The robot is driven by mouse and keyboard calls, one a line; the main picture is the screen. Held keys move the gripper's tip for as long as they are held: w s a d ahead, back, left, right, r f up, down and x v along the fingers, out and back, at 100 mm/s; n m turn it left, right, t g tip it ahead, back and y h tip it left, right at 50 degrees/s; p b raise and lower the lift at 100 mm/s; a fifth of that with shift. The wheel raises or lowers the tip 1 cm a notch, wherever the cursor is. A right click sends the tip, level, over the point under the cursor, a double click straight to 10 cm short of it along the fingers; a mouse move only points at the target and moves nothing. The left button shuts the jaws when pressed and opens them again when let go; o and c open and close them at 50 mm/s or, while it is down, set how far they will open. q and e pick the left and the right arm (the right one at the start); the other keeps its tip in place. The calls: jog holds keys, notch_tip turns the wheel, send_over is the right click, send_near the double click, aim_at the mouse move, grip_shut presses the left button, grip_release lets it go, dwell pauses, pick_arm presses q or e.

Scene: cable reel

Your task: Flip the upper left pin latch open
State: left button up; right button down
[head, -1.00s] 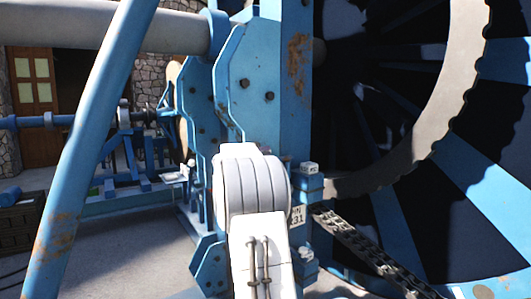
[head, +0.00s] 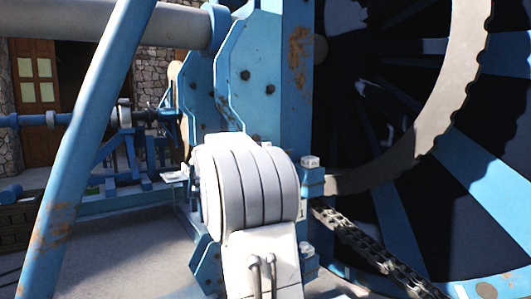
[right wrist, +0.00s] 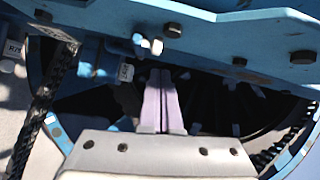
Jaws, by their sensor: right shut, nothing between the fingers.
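In the right wrist view my right gripper (right wrist: 163,78) is shut and empty, its pale fingers pressed together. The fingertips point toward a blue steel bracket (right wrist: 230,42) and sit a little below small bolt-like heads (right wrist: 147,45) at its edge. I see a gap between tips and heads in the picture, but cannot judge depth. In the head view my white right arm stands in front of the blue reel frame (head: 275,60), hiding the fingertips. I cannot make out for certain which part is the upper left pin latch. My left gripper is not in view.
A large toothed reel wheel (head: 440,110) fills the right side. A chain (head: 375,248) runs along its lower left, and also shows in the wrist view (right wrist: 38,105). A slanting blue post (head: 80,170) stands at left. Grey floor (head: 110,240) lies open between post and frame.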

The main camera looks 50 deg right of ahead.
jog(key=a, duration=0.3)
jog(key=a+b, duration=0.1)
jog(key=shift+w+a+r, duration=0.25)
jog(key=shift+a+r, duration=0.05)
jog(key=shift+a, duration=0.05)
